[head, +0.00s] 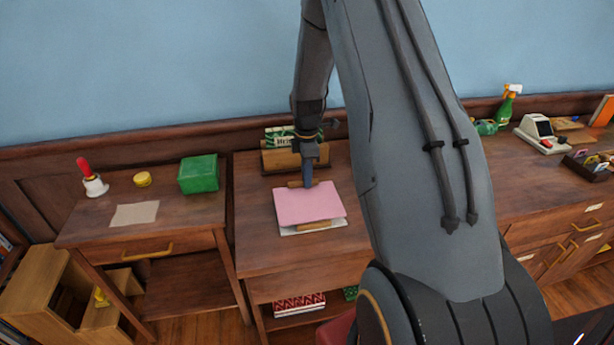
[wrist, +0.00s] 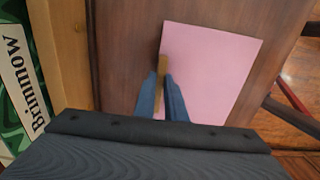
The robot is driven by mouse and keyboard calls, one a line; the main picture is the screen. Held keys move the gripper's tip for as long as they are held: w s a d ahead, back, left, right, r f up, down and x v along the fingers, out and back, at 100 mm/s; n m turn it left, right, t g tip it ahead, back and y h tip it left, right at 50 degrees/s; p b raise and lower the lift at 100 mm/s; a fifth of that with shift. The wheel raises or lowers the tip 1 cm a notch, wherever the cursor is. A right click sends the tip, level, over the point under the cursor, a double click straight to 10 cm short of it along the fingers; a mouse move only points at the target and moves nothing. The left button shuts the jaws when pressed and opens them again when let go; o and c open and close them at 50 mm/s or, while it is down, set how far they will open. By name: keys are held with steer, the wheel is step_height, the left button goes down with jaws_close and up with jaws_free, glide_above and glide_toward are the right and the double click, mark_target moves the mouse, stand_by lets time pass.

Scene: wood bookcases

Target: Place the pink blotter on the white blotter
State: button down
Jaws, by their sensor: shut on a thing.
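The pink blotter (head: 308,207) is a flat sheet with a wooden strip along one edge. My gripper (head: 307,184) is shut on that strip at the blotter's back edge. In the wrist view, the fingers (wrist: 162,88) pinch the strip and the pink sheet (wrist: 215,75) spreads out to the right. The white blotter (head: 290,233) lies on the middle desk, mostly hidden under the pink one. Only its front edge and a wooden strip (head: 314,226) show. I cannot tell whether the two blotters touch.
A wooden holder (head: 283,161) with a green "Brimnow" item (head: 278,138) stands behind the gripper, close to it. The middle desk's front left is clear.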

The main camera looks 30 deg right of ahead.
steer(key=shift+f, duration=0.1)
steer(key=shift+f, duration=0.15)
steer(key=c, duration=1.8)
jaws_free()
step_height(320, 180, up, 12)
steer(key=b, duration=0.4)
steer(key=s+a+m, duration=0.5)
steer(key=s, duration=0.2)
steer(key=s+a+m, duration=0.5)
steer(key=s+a, duration=0.1)
steer(key=s, duration=0.2)
steer(key=s+a+f+m+t, duration=0.1)
steer(key=s+a+m, duration=0.3)
steer(key=s+a, duration=0.2)
steer(key=shift+s+a+m, duration=0.15)
steer(key=shift+s+m, duration=0.25)
steer(key=shift+s, duration=0.5)
